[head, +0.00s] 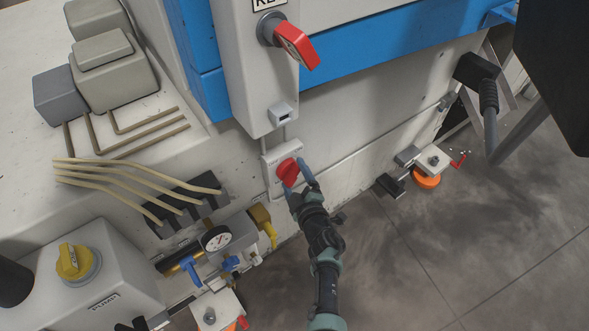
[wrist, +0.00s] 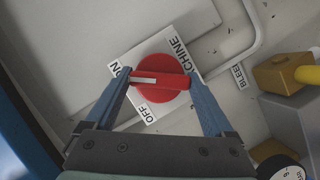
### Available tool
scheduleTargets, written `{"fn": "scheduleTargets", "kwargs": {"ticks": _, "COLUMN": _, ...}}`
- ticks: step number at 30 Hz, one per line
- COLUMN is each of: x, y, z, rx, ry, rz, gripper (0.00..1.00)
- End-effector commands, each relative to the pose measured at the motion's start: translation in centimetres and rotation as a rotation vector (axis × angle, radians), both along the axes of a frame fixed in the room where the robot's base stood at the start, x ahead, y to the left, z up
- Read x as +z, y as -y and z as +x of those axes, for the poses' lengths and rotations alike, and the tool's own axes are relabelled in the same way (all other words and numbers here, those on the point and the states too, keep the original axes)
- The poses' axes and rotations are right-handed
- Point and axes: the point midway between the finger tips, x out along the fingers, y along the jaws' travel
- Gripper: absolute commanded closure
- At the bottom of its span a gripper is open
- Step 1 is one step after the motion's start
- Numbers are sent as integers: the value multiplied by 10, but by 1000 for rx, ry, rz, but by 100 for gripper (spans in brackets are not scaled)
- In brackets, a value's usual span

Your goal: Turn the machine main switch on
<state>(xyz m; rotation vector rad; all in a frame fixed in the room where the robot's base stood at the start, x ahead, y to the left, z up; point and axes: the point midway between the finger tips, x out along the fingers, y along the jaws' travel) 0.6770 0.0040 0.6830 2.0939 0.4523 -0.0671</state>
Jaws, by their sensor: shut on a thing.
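The machine main switch is a red round knob with a raised handle bar (head: 286,171), on a white plate on the machine's side wall. In the wrist view the knob (wrist: 160,80) fills the middle, with MACHINE, ON and OFF printed on its plate (wrist: 181,52). The white mark on the bar points left, close to the ON label; OFF is below it. My gripper (head: 296,174) is at the knob. In the wrist view its blue fingers (wrist: 158,80) are shut on the two ends of the bar.
A larger red switch (head: 296,45) sits on the grey box above. A yellow PUMP knob (head: 74,262), a pressure gauge (head: 215,239) and blue-handled valves (head: 190,271) are lower left. A yellow fitting (wrist: 284,73) is right of the switch in the wrist view. Floor (head: 400,260) at right is open.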

Motion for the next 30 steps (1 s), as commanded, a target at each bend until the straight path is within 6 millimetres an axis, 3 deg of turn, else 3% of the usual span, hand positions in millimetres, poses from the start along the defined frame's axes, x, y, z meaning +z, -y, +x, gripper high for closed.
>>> {"fn": "scheduleTargets", "kwargs": {"ticks": 10, "x": 1, "y": 1, "z": 0, "rx": -2, "ry": -89, "rz": 120, "gripper": 68}}
{"fn": "scheduleTargets", "kwargs": {"ticks": 27, "x": -1, "y": 0, "z": 0, "rx": -1, "ry": -105, "rz": 145, "gripper": 68}}
{"fn": "scheduleTargets", "kwargs": {"ticks": 28, "x": -1, "y": 0, "z": 0, "rx": -1, "ry": -105, "rz": 145, "gripper": 9}}
{"fn": "scheduleTargets", "kwargs": {"ticks": 30, "x": 0, "y": 0, "z": 0, "rx": -1, "ry": -105, "rz": 145, "gripper": 0}}
